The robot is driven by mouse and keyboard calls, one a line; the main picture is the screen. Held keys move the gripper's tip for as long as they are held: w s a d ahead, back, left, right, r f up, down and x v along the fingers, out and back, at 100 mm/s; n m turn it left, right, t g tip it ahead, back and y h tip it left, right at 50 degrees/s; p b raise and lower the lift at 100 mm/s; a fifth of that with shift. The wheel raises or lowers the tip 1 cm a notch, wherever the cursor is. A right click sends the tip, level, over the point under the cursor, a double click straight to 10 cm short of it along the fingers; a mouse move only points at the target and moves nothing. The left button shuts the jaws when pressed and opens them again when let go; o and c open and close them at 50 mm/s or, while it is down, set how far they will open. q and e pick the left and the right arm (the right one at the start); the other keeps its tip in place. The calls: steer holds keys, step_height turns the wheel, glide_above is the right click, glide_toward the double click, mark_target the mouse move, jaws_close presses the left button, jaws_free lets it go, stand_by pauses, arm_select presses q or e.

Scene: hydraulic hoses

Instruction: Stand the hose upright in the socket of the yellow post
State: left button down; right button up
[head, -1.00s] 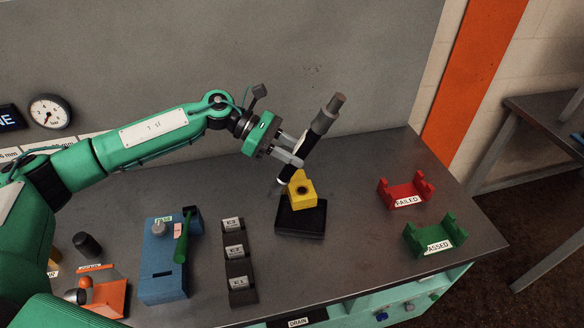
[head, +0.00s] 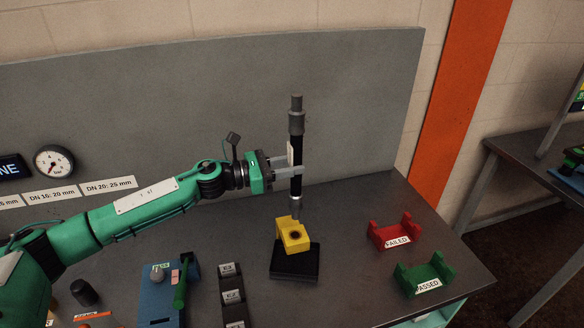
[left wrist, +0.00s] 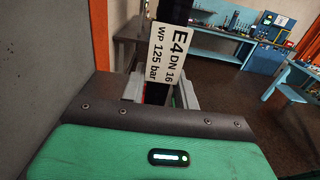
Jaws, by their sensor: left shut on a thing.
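The hose (head: 297,150) is black with grey metal end fittings and stands nearly upright in the air. My left gripper (head: 298,171) is shut on it around the middle. Its white tag, reading E4 DN 16 WP 125 bar, shows in the left wrist view (left wrist: 168,55). The yellow post (head: 290,235) stands on a black base (head: 294,264), with a dark round socket in its top. The hose's lower fitting (head: 295,204) appears just above and behind the post, apart from the socket. My right gripper is not in view.
A red FAILED cradle (head: 394,232) and a green PASSED cradle (head: 425,278) stand at the right. A blue block (head: 160,300) with a green-handled tool and a dark rack (head: 231,291) stand at the left. A grey wall panel (head: 350,110) rises behind.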

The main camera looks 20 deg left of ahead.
mark_target(290, 195)
arm_select(q)
steer(key=shift+r, duration=0.1)
steer(key=shift+f+b, duration=0.2)
steer(key=shift+b, duration=0.2)
step_height(290, 195, down, 6)
steer(key=b, duration=0.5)
steer(key=shift+r, duration=0.25)
steer(key=shift+s+b, duration=0.1)
steer(key=shift+b, duration=0.35)
stand_by(1.3)
steer(key=shift+f+b, duration=2)
steer(key=shift+f, duration=0.05)
steer(key=c, duration=1)
jaws_free()
steer(key=shift+o, duration=0.2)
